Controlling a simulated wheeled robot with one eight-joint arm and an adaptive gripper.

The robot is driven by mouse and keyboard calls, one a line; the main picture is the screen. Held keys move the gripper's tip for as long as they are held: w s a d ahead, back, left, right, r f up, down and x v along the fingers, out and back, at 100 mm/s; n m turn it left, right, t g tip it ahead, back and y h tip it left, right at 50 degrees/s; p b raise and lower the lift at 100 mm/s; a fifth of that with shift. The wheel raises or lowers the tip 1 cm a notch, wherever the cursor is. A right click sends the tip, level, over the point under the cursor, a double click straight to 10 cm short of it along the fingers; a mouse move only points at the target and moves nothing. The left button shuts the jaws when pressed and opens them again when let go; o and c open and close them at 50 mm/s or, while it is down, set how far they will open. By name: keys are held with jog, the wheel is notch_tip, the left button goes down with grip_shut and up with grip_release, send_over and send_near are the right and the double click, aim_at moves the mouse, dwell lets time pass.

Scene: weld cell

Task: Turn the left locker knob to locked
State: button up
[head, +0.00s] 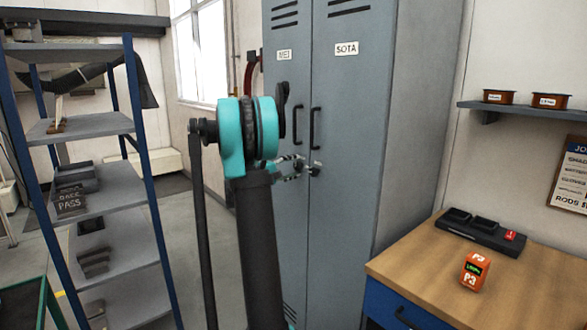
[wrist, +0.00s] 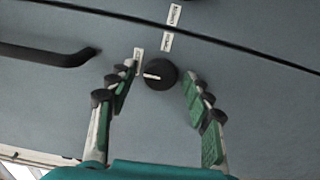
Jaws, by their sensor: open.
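The left locker knob (wrist: 162,75) is a round black knob with a white pointer line on the grey left locker door (wrist: 235,85). In the wrist view, the line points left, just below a small white label (wrist: 138,60); another label (wrist: 167,42) sits above the knob. Their lettering is too small to read surely. My gripper (wrist: 160,74) is open, with green-padded fingers on either side of the knob and visible gaps to it. In the head view my gripper (head: 292,167) is at the left door near the seam, largely covering this knob.
The right door, labelled SOTA (head: 346,48), has its own knob (head: 316,170) close by. Vertical black handles (head: 315,128) stand out above the knobs. A blue-framed shelf rack (head: 92,190) is at left; a wooden-topped workbench (head: 425,265) is at right.

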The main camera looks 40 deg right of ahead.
jog(key=a, duration=1.2)
jog(key=shift+s, duration=0.45)
jog(key=s+a+f+t+y, duration=0.2)
jog(key=s+a+f+y, duration=0.8)
jog(key=s+a+f, duration=0.45)
jog(key=s+a+f+y, duration=0.4)
jog(key=s+a+f, duration=0.2)
jog(key=a, duration=0.2)
jog(key=s+a+f+m+t+y, duration=0.1)
jog(key=s+a+f+y, duration=0.3)
jog(key=a, duration=0.5)
jog(key=s+f, duration=0.2)
jog(key=s, duration=0.1)
jog(key=shift+f, duration=0.25)
jog(key=shift+s, duration=0.1)
